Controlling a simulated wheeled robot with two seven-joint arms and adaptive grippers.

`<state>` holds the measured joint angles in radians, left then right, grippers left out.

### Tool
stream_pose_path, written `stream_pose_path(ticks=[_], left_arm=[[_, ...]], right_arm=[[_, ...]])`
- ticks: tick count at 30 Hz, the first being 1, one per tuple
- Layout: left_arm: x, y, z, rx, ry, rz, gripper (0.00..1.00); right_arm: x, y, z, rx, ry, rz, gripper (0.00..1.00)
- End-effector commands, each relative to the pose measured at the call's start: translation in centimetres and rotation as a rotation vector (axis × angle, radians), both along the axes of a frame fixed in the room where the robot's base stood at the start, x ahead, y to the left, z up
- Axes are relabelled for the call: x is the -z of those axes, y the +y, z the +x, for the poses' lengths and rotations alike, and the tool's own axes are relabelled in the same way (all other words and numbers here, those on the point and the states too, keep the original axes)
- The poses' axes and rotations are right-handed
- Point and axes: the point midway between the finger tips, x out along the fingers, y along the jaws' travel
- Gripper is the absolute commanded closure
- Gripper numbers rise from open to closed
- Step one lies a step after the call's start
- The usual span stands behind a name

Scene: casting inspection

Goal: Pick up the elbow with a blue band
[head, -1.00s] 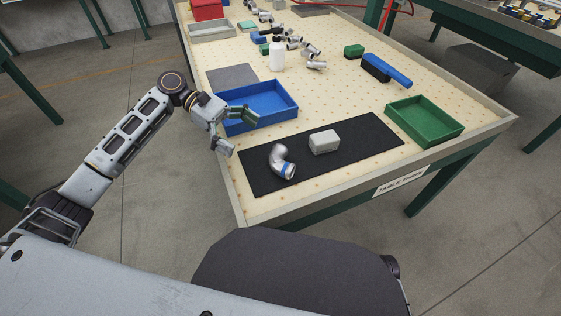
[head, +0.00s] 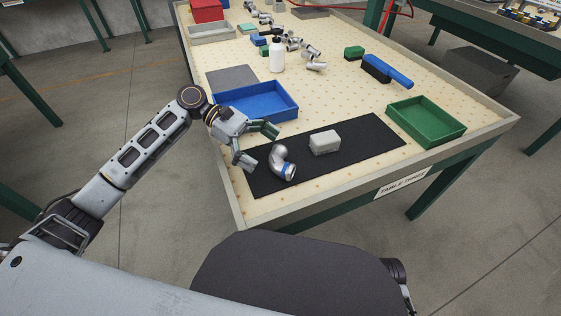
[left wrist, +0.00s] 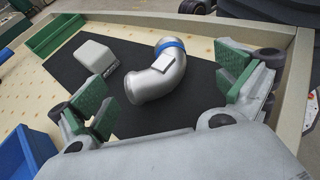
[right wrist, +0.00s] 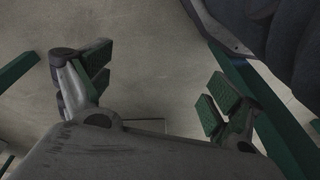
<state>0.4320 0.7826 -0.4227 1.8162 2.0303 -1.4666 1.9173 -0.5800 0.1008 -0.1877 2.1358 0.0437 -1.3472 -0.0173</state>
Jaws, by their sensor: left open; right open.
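The elbow with a blue band (head: 282,162) is a silver bent pipe lying on the black mat (head: 378,137), near the mat's left end. In the left wrist view the elbow (left wrist: 159,76) lies ahead of the fingers, with its blue band at the far end and a pale label on its side. My left gripper (head: 260,146) is open and empty, just left of the elbow and apart from it. Its green finger pads (left wrist: 168,95) show on either side of the elbow in the wrist view. My right gripper (right wrist: 158,95) is open and empty over the floor, away from the table.
A grey block (head: 324,142) lies on the mat right of the elbow. A blue tray (head: 262,120) is behind the left gripper, and a green tray (head: 428,137) is at right. A white bottle (head: 277,57) and several metal fittings stand farther back.

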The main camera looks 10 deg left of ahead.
Motion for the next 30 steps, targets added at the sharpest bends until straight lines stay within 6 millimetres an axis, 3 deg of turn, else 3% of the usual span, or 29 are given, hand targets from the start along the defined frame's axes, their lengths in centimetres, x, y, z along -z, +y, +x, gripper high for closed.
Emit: stream_pose_path(ticks=[6, 18, 30], left_arm=[[0.6, -1.0, -0.1, 0.001, -0.001, 0.000, 0.00], [2.0, -4.3, -0.7, 0.000, 0.000, 0.000, 0.00], [2.1, -4.7, -0.8, -0.001, 0.001, 0.000, 0.00]], right_arm=[[0.0, 0.1, 0.4, -0.001, -0.009, 0.003, 0.08], [-2.9, 0.5, 1.3, -0.003, -0.062, 0.023, 0.08], [-2.9, 0.5, 0.7, -0.005, -0.056, 0.025, 0.08]])
